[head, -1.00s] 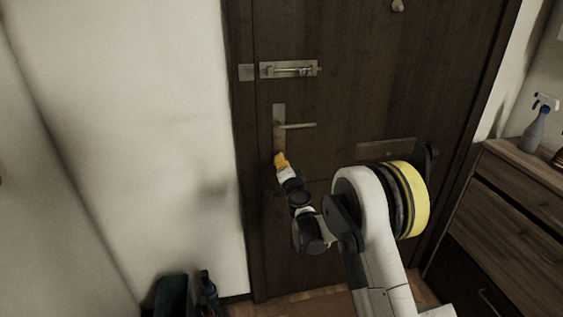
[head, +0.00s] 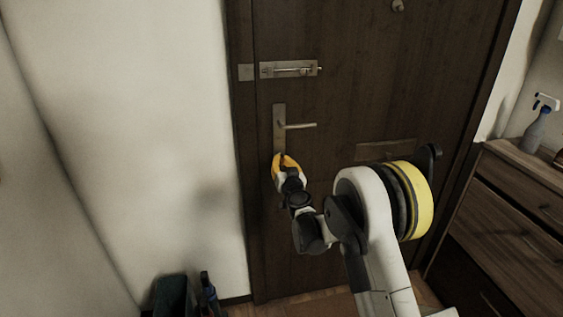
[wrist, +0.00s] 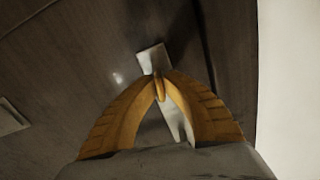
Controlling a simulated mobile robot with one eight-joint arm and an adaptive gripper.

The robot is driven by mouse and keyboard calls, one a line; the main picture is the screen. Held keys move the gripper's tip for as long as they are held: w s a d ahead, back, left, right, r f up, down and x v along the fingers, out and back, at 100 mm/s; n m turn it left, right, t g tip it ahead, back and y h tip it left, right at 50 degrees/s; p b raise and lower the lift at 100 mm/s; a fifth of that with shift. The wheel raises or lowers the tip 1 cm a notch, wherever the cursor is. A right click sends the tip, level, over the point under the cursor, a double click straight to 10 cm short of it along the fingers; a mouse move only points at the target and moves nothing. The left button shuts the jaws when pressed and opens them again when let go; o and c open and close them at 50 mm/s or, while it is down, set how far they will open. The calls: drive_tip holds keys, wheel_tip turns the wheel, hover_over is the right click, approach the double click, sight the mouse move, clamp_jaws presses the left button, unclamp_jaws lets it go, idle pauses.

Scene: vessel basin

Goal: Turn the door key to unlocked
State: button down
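The dark wooden door carries a metal lock plate (head: 279,116) with a lever handle (head: 298,125) pointing right. My gripper (head: 283,157) is at the lower end of this plate, below the lever. In the wrist view my two yellow fingers (wrist: 160,82) arch together over the pale plate (wrist: 153,58). Their tips close in on a small brass-coloured piece, which looks like the door key (wrist: 160,90). It stands lengthwise along the plate between the tips. In the head view the key is hidden by my gripper.
A slide bolt (head: 289,69) is above the lever. A mail slot (head: 386,149) is right of it, partly behind my arm. A wooden dresser (head: 520,190) with a spray bottle (head: 536,130) is at the right. A dark bin (head: 172,295) and a bottle (head: 208,293) stand at the wall's foot.

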drive_tip(key=shift+n, duration=0.8)
drive_tip(key=c, duration=1.5)
unclamp_jaws()
drive_tip(key=shift+c, duration=0.2)
drive_tip(key=v, duration=1.2)
drive_tip(key=shift+r, duration=0.15)
